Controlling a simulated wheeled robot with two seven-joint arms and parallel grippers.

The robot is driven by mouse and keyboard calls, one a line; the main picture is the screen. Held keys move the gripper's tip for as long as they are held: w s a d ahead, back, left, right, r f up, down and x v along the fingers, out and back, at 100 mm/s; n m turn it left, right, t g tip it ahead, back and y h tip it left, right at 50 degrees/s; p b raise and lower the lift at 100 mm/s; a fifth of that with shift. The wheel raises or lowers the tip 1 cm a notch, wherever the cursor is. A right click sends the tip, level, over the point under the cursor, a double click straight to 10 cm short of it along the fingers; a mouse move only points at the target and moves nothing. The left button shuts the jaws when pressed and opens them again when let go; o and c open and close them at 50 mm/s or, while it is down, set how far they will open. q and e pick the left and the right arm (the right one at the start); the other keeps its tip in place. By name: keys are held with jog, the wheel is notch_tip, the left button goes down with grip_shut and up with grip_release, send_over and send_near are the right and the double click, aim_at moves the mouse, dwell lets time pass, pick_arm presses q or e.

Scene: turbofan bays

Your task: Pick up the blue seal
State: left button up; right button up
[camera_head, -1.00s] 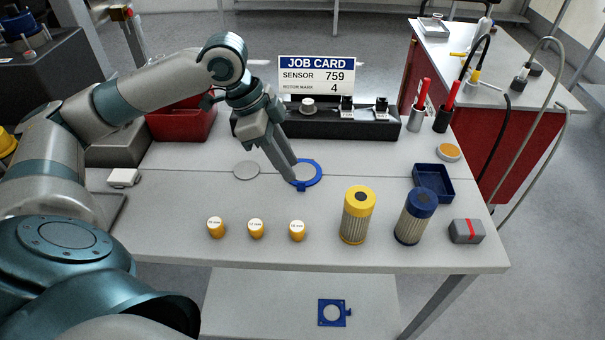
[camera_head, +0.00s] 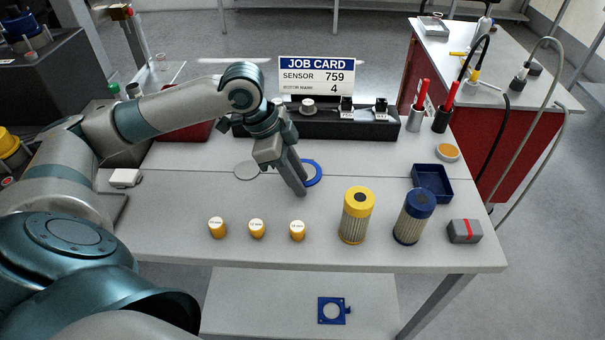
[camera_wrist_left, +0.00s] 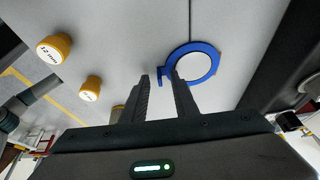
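The blue seal (camera_head: 318,173) is a flat ring lying on the workbench around a pale disc. My left gripper (camera_head: 301,190) points down at its near left edge and hides part of it in the head view. In the left wrist view the ring (camera_wrist_left: 214,62) has a small tab (camera_wrist_left: 162,76) on its left side. The tab shows in the gap between the two spread fingers (camera_wrist_left: 160,72) of my left gripper. I cannot tell whether the fingers touch it. My right gripper is not in view.
A yellow filter (camera_head: 356,216), a blue filter (camera_head: 413,218), a blue tray (camera_head: 446,184) and a grey box (camera_head: 465,231) stand to the right. A black sensor rack (camera_head: 330,123) is behind. A grey disc (camera_head: 246,170) lies left.

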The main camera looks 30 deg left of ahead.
pick_arm(q)
jog(key=shift+c, duration=0.7)
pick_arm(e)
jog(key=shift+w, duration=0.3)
pick_arm(q)
grip_shut()
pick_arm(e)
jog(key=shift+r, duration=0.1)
pick_arm(q)
jog(key=shift+r, duration=0.1)
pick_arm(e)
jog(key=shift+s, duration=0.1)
